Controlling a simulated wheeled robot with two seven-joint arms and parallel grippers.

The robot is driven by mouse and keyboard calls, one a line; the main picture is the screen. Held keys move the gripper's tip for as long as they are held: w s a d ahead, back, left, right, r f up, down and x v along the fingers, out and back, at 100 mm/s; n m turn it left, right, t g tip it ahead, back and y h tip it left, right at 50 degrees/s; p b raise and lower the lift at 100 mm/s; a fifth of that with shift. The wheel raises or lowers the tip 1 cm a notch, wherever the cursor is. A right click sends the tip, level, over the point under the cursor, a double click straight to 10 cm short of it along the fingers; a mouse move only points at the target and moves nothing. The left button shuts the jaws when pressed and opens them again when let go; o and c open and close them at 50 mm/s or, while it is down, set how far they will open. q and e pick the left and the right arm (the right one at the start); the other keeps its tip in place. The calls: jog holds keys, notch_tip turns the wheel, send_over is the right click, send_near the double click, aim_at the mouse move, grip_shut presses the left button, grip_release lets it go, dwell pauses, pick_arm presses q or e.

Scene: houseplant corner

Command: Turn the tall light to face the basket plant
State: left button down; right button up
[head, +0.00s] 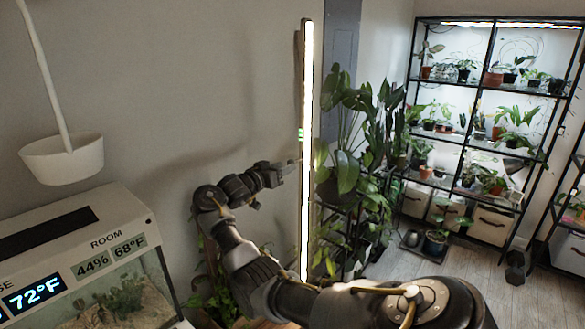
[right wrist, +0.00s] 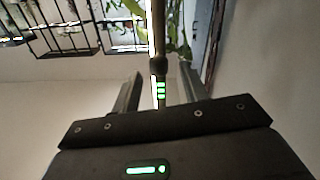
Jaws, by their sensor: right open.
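The tall light (head: 307,120) is a slim upright bar, its bright lit strip turned toward me. Green marks show on its side, and they also show on the light in the right wrist view (right wrist: 160,90). My right gripper (head: 292,167) is at the light around mid-height, just below the green marks. In the right wrist view its two fingers stand open on either side of the bar, with gaps. A leafy plant (head: 218,298) stands low behind my right arm, its container mostly hidden; I cannot tell if it is the basket plant. My left gripper is not in view.
Large leafy plants (head: 345,170) stand close right of the light. A terrarium (head: 110,262) with temperature displays is at lower left, under a hanging white pot (head: 62,160). A black shelf rack (head: 411,90) with several potted plants is at the back right. Bare floor shows before it.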

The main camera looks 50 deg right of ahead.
jog(key=shift+a, duration=1.35)
jog(key=shift+w, duration=0.1)
